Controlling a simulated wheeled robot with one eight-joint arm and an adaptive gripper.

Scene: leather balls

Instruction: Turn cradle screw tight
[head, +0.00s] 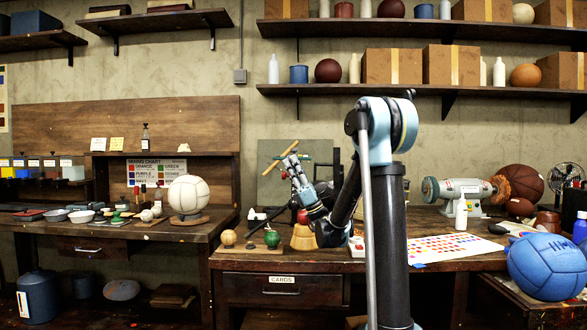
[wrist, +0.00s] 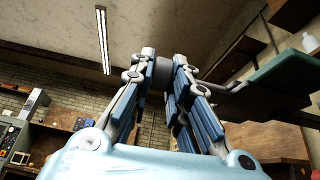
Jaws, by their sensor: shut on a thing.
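My gripper (head: 292,163) is raised above the middle bench in the head view, tilted up and to the left. In the wrist view its two fingers (wrist: 163,72) close on a grey round knob-like piece (wrist: 162,76), which I take to be the cradle screw. A grey arm or rod (wrist: 222,86) runs right from near the fingertips toward a dark green panel (wrist: 292,76). In the head view a thin tan stick (head: 281,152) crosses just above the gripper. The fingers hide most of the screw, and I cannot tell how tight it is.
A green ball (head: 272,239) and a tan ball (head: 229,238) sit on the bench below the gripper. A white ball (head: 188,195) stands on the left. A bench grinder (head: 459,190) and a blue ball (head: 546,267) are at right. Shelves (head: 420,90) hang above.

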